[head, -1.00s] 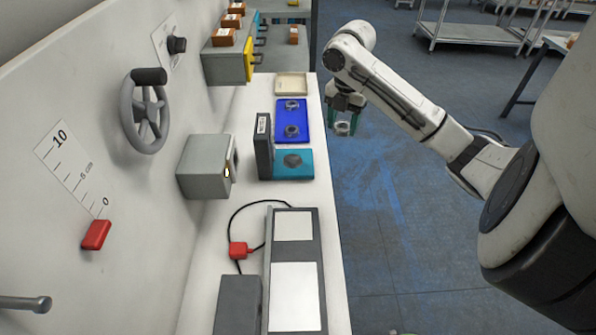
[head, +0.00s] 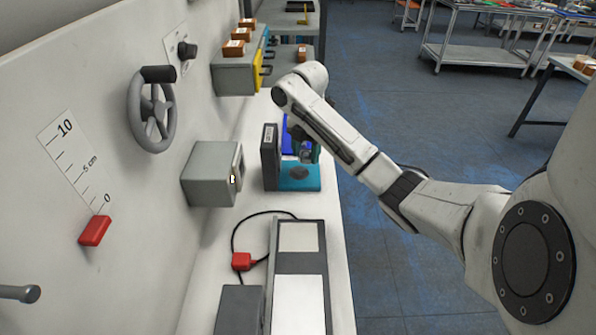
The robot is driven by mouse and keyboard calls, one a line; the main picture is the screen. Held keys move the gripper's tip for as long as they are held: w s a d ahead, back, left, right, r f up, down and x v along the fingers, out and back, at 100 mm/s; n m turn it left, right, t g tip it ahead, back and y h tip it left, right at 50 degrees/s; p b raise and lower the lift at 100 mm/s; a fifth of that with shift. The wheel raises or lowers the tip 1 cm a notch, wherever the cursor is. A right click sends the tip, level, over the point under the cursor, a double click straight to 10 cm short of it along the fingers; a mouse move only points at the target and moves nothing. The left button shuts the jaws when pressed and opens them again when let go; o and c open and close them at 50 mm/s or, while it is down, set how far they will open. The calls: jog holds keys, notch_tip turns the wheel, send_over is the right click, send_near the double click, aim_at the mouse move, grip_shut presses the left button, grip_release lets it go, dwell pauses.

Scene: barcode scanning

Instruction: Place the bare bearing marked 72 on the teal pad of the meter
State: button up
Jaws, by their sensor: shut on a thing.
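The meter is a dark upright block (head: 270,157) with a white label, joined to a teal pad (head: 311,183). A dark round spot (head: 299,172) shows on the pad; I cannot tell whether it is a marking or a part. My gripper (head: 305,155) is shut on a small grey ring-like piece, apparently a bearing, just behind and above the pad. The fingers partly hide it, and no number is readable. The blue tray (head: 289,148) behind the pad is mostly hidden by my arm, so its bearings cannot be seen.
A grey box (head: 212,174) stands left of the meter. A handwheel (head: 152,110) sticks out from the left panel.

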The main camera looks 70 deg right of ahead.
aim_at(298, 174)
jog(key=shift+w+f, duration=0.85)
jog(key=shift+f, duration=0.1)
jog(key=shift+w+a+f+p, duration=0.1)
jog(key=shift+f+p, duration=0.15)
jog(key=shift+f, duration=0.4)
jog(key=shift+w+d+f+p, duration=0.1)
jog(key=shift+f+p, duration=0.1)
jog(key=shift+f, duration=0.45)
jog(key=shift+w+a+f+p, duration=0.1)
jog(key=shift+f+p, duration=0.15)
jog(key=shift+f, duration=0.4)
jog(key=o, duration=1.1)
jog(key=shift+f, duration=0.1)
notch_tip(298, 174, up, 12)
jog(key=shift+r+p, duration=0.15)
jog(key=shift+p, duration=0.65)
